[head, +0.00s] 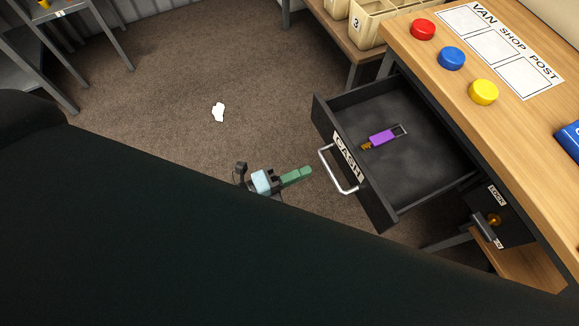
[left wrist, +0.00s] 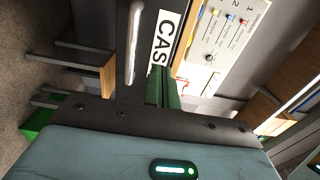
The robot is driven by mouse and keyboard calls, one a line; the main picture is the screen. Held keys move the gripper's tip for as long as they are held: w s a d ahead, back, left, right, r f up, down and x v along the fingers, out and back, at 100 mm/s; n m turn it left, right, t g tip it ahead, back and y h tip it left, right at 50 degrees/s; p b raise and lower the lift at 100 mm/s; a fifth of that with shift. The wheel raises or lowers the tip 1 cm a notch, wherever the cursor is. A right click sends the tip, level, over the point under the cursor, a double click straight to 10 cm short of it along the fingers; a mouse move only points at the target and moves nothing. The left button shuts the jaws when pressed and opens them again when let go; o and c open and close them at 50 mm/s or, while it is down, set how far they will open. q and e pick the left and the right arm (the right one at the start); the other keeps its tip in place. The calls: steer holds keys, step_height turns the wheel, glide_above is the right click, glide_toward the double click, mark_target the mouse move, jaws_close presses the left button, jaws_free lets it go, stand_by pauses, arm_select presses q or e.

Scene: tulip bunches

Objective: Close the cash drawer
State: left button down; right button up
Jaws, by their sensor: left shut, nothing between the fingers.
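The cash drawer (head: 420,137) is pulled out from under the wooden counter in the head view. Its black front carries a CASH label (head: 347,158) and a silver bar handle (head: 337,170). A purple item with a metal loop (head: 380,138) lies inside. My left gripper (head: 308,172) is shut and empty, its green fingers pointing at the drawer front just left of the handle. In the left wrist view the fingers (left wrist: 164,88) overlap the lower end of the CASH label (left wrist: 162,45), beside the handle (left wrist: 134,42). I cannot tell whether they touch the front. My right gripper is not in view.
Red (head: 423,29), blue (head: 452,58) and yellow (head: 484,92) round pieces sit on the counter (head: 530,130) beside a VAN SHOP POST sheet (head: 500,45). A lock box (head: 502,220) hangs below. A white scrap (head: 218,112) lies on open carpet.

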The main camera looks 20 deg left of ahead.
mark_target(346, 155)
arm_select(q)
steer(key=x, duration=0.8)
steer(key=shift+w, duration=0.1)
steer(key=shift+w+d, duration=0.25)
steer(key=shift+d, duration=0.1)
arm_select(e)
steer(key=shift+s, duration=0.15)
